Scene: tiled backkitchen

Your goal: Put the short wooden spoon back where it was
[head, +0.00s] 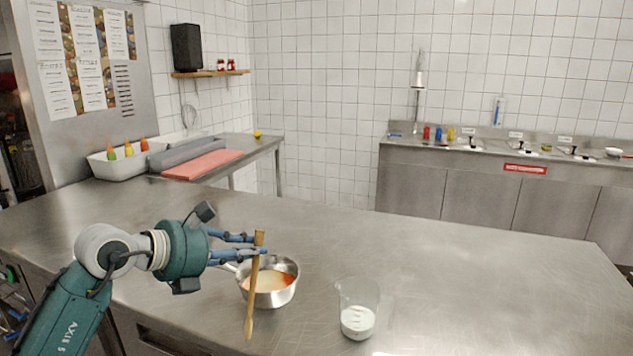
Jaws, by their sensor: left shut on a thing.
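The short wooden spoon (251,300) is held upright, slightly tilted, in my left gripper (262,247). The blue fingers are shut on it near its upper end. The spoon shows in front of a steel saucepan (292,291) that holds a creamy, orange-tinged liquid. Its lower end shows in front of the pan's near side and appears to be outside the pan; I cannot tell whether it touches the counter. A clear measuring beaker (357,308) with white contents stands to the right of the pan. My right gripper is not in view.
The steel counter (470,290) is clear to the right of the beaker. A sink counter (440,185) stands along the back wall.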

